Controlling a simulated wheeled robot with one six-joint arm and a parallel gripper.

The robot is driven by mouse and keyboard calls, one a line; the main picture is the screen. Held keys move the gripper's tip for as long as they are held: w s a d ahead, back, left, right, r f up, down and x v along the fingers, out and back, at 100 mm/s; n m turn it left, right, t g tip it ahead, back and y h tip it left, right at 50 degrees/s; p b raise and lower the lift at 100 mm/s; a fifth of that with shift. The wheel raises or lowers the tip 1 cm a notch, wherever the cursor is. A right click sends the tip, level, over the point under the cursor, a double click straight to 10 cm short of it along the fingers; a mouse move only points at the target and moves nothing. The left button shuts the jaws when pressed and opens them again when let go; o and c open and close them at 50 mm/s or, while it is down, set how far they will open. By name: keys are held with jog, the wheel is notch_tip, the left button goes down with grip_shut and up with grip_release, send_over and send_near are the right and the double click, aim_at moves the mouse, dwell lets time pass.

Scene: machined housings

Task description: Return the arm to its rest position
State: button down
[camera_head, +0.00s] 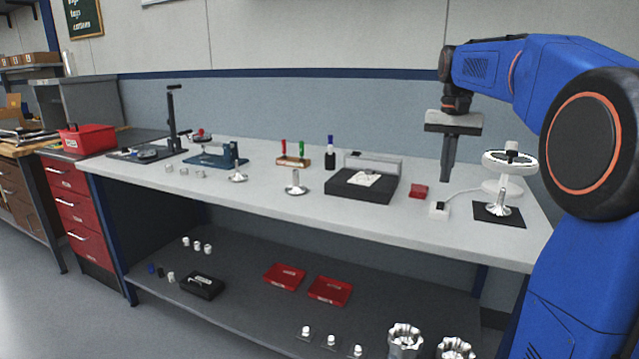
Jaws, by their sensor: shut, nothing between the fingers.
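My gripper (446,178) hangs pointing down above the right part of the workbench (250,203). Its two dark fingers are together with nothing between them. The blue arm comes in from the right edge and bends down to the gripper. The fingertips are near a small white box with a dark top (439,209) and a small red block (418,191). Whether they touch anything is hard to tell, but they appear to be above the bench top.
Left are a black fixture (345,190), a marker holder (293,161) and metal parts. The lower shelf (240,312) holds red trays and housings.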

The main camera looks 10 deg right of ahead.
jog(key=s+a+f+n+t, duration=0.1)
jog(key=s+a+f+n, duration=0.15)
jog(key=s+a, duration=0.35)
jog(key=s+a+f+n+t, duration=0.1)
jog(key=s+a+f, duration=0.3)
jog(key=s, duration=0.5)
jog(key=s+a+f+n+t, duration=0.1)
jog(key=s+a+f, duration=0.1)
jog(key=s+f, duration=0.5)
jog(key=s+a+f+n+t, duration=0.1)
jog(key=s+a+f+n, duration=0.1)
jog(key=s+f, duration=0.6)
jog(key=shift+a+f+t, duration=0.4)
jog(key=shift+a, duration=0.45)
